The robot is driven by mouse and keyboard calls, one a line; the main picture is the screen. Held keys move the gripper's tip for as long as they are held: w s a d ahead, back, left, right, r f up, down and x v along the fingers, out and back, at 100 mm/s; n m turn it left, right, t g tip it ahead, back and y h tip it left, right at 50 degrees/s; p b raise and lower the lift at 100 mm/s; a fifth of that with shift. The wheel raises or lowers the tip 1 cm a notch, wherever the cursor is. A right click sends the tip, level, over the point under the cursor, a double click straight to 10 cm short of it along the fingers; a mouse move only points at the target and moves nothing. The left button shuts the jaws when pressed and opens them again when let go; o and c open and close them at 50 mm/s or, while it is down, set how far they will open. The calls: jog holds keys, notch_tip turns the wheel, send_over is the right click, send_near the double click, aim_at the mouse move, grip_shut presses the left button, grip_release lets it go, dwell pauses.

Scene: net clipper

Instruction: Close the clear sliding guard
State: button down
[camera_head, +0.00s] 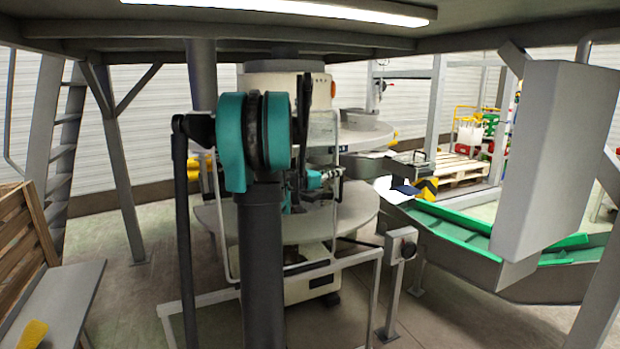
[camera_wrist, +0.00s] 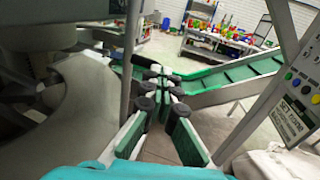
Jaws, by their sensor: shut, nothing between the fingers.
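The round net clipper machine (camera_head: 300,290) stands in the middle of the head view, with a pale body and wide round plates. A thin pale frame (camera_head: 310,267) runs around its front and looks like the edge of the clear guard. The clear panel itself is hard to make out, and my dark arm hides much of it. My gripper (camera_head: 338,173) is at the machine's right side in the head view, between the upper and lower plates. In the wrist view my gripper (camera_wrist: 160,72) has its fingers together and empty. I cannot tell whether it touches the guard.
A green-lined conveyor (camera_head: 470,232) runs off to the right, under a hanging grey box (camera_head: 555,150). A post with a control box (camera_head: 401,244) and low rails stand in front. A control panel (camera_wrist: 298,105) is at right in the wrist view. A bench (camera_head: 60,310) is at left.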

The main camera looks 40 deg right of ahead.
jog(key=s+d, duration=0.3)
jog(key=d, duration=0.8)
jog(key=s+d, duration=0.3)
jog(key=d, duration=0.8)
jog(key=shift+s+d, duration=0.3)
jog(key=shift+d, duration=0.05)
jog(key=shift+r, duration=0.1)
jog(key=a, duration=1.4)
jog(key=shift+w+a+r, duration=0.15)
